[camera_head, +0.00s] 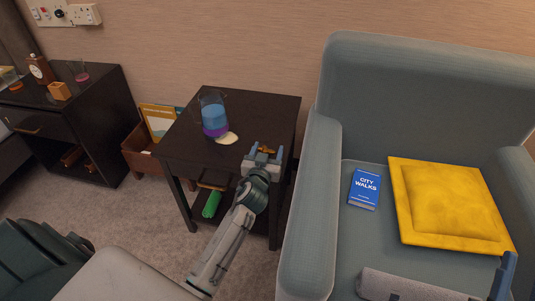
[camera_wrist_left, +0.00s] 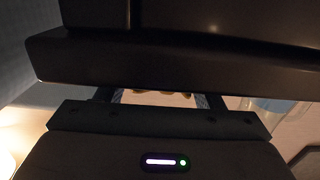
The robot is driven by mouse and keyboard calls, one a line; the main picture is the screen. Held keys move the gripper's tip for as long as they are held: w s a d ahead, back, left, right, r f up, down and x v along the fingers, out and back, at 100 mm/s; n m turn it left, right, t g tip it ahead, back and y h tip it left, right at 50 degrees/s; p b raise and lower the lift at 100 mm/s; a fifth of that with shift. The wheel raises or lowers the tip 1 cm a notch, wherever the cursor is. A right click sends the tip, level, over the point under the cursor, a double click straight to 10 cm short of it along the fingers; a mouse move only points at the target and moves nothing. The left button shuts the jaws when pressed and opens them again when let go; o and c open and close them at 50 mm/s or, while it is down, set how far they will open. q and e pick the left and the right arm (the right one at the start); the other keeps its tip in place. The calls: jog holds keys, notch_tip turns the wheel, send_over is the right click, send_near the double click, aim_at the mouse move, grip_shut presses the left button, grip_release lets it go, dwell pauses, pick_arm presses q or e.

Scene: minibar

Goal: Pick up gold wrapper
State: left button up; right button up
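The small gold wrapper (camera_head: 267,149) lies near the front edge of the dark side table (camera_head: 264,108). My left gripper (camera_head: 265,153) is at that edge, its two fingers apart, with the wrapper showing between or just beyond the fingertips. In the left wrist view the fingers (camera_wrist_left: 160,98) are also apart, and a sliver of gold (camera_wrist_left: 172,94) shows between them under a dark edge. I cannot tell whether they touch it. A blue tip of my right gripper (camera_head: 503,276) shows at the lower right; its opening cannot be seen.
A glass with blue and purple layers (camera_head: 213,116) stands on the table beside a pale flat round piece (camera_head: 227,138). A green roll (camera_head: 211,204) is below. The armchair (camera_head: 310,220) to the right holds a blue book (camera_head: 364,188) and a yellow cushion (camera_head: 450,205).

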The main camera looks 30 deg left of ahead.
pick_arm(q)
jog(key=c, duration=0.7)
jog(key=shift+r, duration=0.15)
